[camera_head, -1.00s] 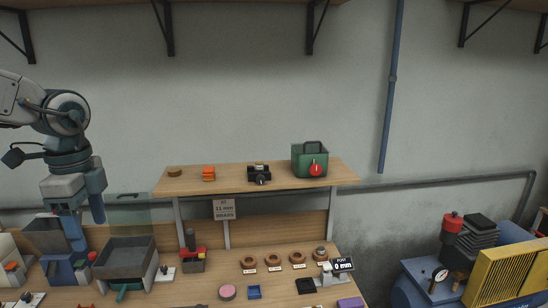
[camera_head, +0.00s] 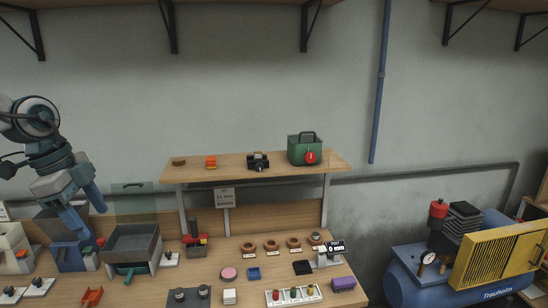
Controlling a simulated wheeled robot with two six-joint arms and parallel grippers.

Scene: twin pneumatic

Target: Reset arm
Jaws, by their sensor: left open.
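My left gripper (camera_head: 88,215) comes in from the left. It is open and empty, its two fingers spread and tilted down to the right. It hangs above the left part of the wooden workbench (camera_head: 205,270), in front of the blue and grey bins as seen here. I cannot tell how far its lower finger is from the blue bin (camera_head: 68,257). My right gripper is not in view.
A grey bin (camera_head: 133,246) stands right of the gripper. A raised shelf (camera_head: 215,172) holds a green box (camera_head: 303,149) and a camera-like object (camera_head: 258,161). Several small parts lie on the bench. A blue compressor (camera_head: 430,285) stands at right.

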